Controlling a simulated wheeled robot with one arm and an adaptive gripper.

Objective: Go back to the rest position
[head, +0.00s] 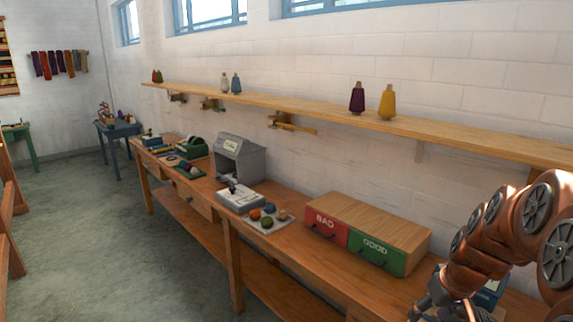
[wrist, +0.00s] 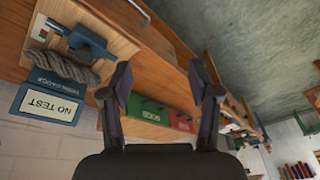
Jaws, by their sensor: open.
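My gripper (wrist: 160,82) is open in the wrist view, with its two dark fingers apart and nothing between them. In the head view my arm reaches in from the right edge and bends down, with the gripper (head: 432,303) low over the right part of the workbench, partly cut off by the bottom edge. A grey wool skein (wrist: 65,66) lies by a blue device (wrist: 88,42) in the wrist view, left of the fingers and apart from them. A sign reading NO TEST (wrist: 47,104) is beside it.
The wooden workbench (head: 190,188) runs along the white wall. On it stand a drawer box with red BAD (head: 326,225) and green GOOD (head: 377,253) fronts, a grey booth (head: 240,159) and a small tray of wool balls (head: 280,225). A shelf (head: 330,120) with yarn cones is above. Floor at left is clear.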

